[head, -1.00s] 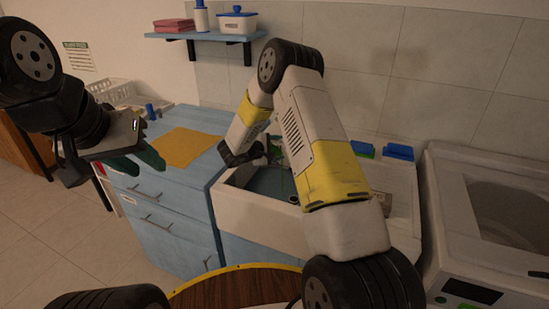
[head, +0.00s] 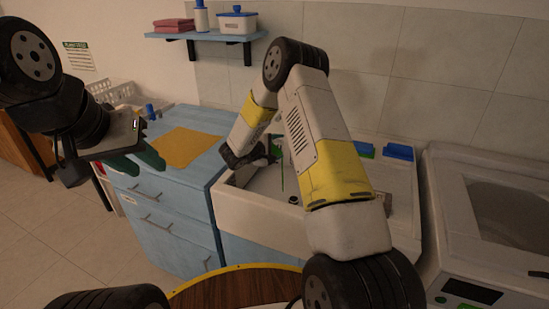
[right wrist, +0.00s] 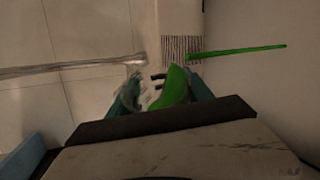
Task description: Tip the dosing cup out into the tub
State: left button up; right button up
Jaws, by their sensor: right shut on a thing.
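My right gripper (right wrist: 160,95) is shut on the dosing cup (right wrist: 173,86), a small, partly clear thing with bright green in it. In the head view this green streak (head: 282,176) hangs downward over the white basin (head: 258,211), which appears to be the tub. My right gripper (head: 262,158) is above the basin; its fingers are mostly hidden there. My left gripper (head: 138,163), with teal fingers, is open and empty at the left, in front of the cabinet.
A blue cabinet (head: 175,197) with a yellow mat (head: 188,147) stands left of the basin. Blue items (head: 398,152) lie behind it. A white machine (head: 470,240) is at the right. A metal bar (right wrist: 70,69) passes near the cup. A shelf (head: 205,37) hangs above.

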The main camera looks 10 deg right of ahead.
jog(key=shift+s+d+r+m+t, duration=0.35)
jog(key=shift+s+r+m+t, duration=0.1)
jog(key=shift+s+m+t, duration=0.2)
dwell(1.1)
jog(key=shift+s+d+r+m+t, duration=0.1)
jog(key=shift+r+m+t, duration=0.2)
jog(key=shift+m, duration=0.2)
jog(key=shift+s+r+m+t, duration=0.1)
jog(key=shift+r+m+t, duration=0.05)
jog(key=shift+m+t, duration=0.25)
dwell(1.3)
